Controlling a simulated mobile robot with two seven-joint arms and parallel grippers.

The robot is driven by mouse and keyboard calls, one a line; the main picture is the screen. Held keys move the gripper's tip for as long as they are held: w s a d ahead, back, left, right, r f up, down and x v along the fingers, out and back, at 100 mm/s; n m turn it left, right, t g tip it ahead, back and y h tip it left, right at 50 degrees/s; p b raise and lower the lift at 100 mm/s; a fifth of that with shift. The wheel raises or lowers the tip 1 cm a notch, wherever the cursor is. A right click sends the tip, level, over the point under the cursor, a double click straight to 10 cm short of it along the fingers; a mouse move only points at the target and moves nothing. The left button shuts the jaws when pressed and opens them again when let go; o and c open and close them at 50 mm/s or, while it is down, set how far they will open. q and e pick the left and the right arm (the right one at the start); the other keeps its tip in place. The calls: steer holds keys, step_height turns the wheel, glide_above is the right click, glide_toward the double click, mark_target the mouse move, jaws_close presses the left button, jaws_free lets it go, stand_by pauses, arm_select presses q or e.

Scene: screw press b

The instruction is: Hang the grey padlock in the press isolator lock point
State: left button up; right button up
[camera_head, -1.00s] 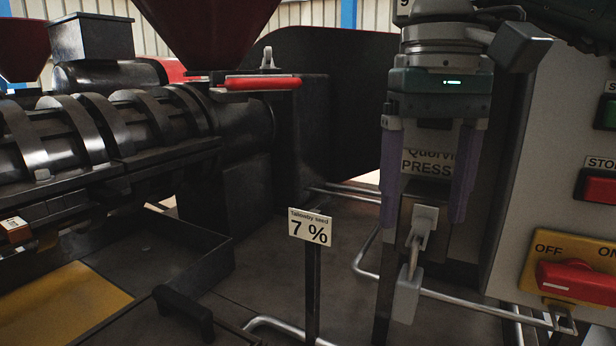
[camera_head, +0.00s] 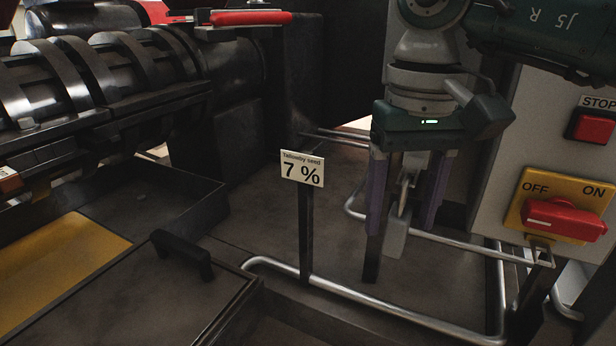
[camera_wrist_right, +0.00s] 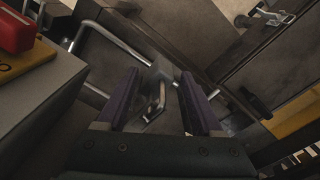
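The grey padlock (camera_head: 395,238) hangs by its shackle from a hook on a dark post (camera_head: 371,262), below my right gripper. My right gripper (camera_head: 402,225) points down, with its purple fingers apart on either side of the hook and the upper part of the padlock. In the right wrist view, the padlock (camera_wrist_right: 159,75) shows between the spread fingers, with gaps to both. The press isolator (camera_head: 562,206) is a red handle on a yellow plate at the right, with a small metal bracket (camera_head: 541,257) below it. My left gripper is out of view.
A bent metal rail (camera_head: 450,240) runs behind the post towards the isolator. A grey cabinet with a red stop button (camera_head: 594,126) is at the right. A "7 %" sign (camera_head: 302,169) stands left of my gripper. The press (camera_head: 90,85) fills the upper left.

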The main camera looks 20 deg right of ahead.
jaws_close()
stand_by(0.3)
stand_by(0.6)
steer(key=shift+o, duration=0.7)
jaws_free()
